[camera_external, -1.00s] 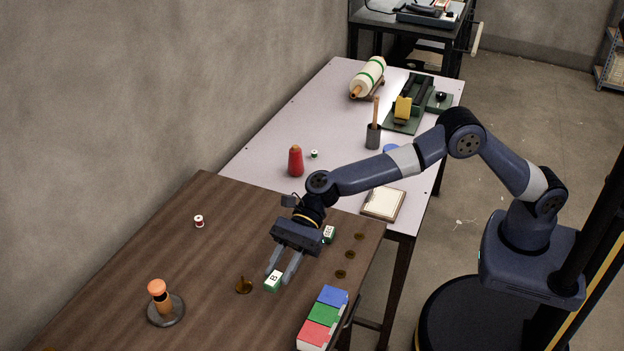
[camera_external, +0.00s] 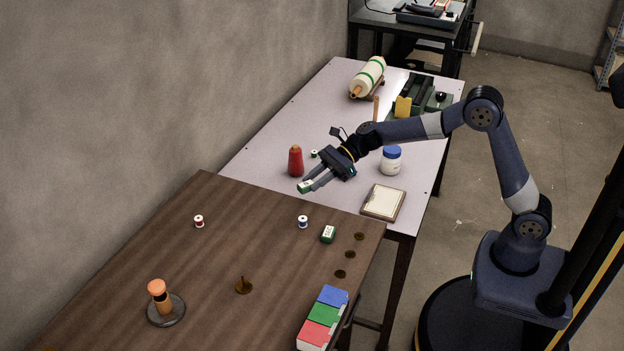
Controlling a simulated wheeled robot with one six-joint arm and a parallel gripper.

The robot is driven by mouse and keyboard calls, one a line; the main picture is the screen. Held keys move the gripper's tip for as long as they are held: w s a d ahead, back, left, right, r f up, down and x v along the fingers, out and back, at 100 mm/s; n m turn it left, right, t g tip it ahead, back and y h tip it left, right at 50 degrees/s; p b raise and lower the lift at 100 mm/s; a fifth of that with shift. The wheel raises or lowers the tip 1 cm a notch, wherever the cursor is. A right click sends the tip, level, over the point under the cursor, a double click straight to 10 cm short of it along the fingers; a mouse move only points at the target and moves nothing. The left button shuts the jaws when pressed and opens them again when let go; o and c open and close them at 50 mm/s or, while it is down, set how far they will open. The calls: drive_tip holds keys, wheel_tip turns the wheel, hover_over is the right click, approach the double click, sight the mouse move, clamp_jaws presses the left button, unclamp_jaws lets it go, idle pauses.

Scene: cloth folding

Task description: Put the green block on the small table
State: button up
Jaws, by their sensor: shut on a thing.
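My gripper (camera_external: 310,184) is shut on a small block (camera_external: 304,187) with green sides and a white face. It holds the block in the air, seen over the near left part of the pale table (camera_external: 260,150), close to where the brown wooden table (camera_external: 240,215) begins. Its height above the surface is hard to tell. A second green block with a white marked top (camera_external: 328,234) stands on the brown table near its far right side. I cannot tell from the picture which table is the small one.
A white jar with a blue lid (camera_external: 391,162) and a framed pad (camera_external: 383,203) are to the right. A blue spool (camera_external: 303,221) is on the brown table, whose middle is mostly clear.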

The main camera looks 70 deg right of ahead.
sight(340, 197)
drive_tip(key=s+d+f+m+t+h+b, duration=0.1)
drive_tip(key=s+d, duration=0.1)
drive_tip(key=d, duration=0.4)
drive_tip(key=s+d+f+m+t+h+b, duration=0.1)
drive_tip(key=d+f+b, duration=0.1)
drive_tip(key=d, duration=0.5)
drive_tip(key=f+b, duration=0.1)
drive_tip(key=f, duration=0.2)
drive_tip(key=f+b, duration=0.1)
drive_tip(key=f, duration=0.2)
drive_tip(key=f+b, duration=0.1)
drive_tip(key=f, duration=0.2)
drive_tip(key=shift+s+a+f, duration=0.15)
drive_tip(key=shift+a+f, duration=0.1)
drive_tip(key=shift+f, duration=0.1)
drive_tip(key=shift+f, duration=0.1)
drive_tip(key=o, duration=0.9)
drive_tip(key=shift+o, duration=0.2)
drive_tip(key=shift+r, duration=0.25)
drive_tip(key=v, duration=0.2)
drive_tip(key=p+v, duration=0.1)
drive_tip(key=v, duration=0.4)
drive_tip(key=shift+s+d+f+p, duration=0.2)
drive_tip(key=shift+p, duration=0.1)
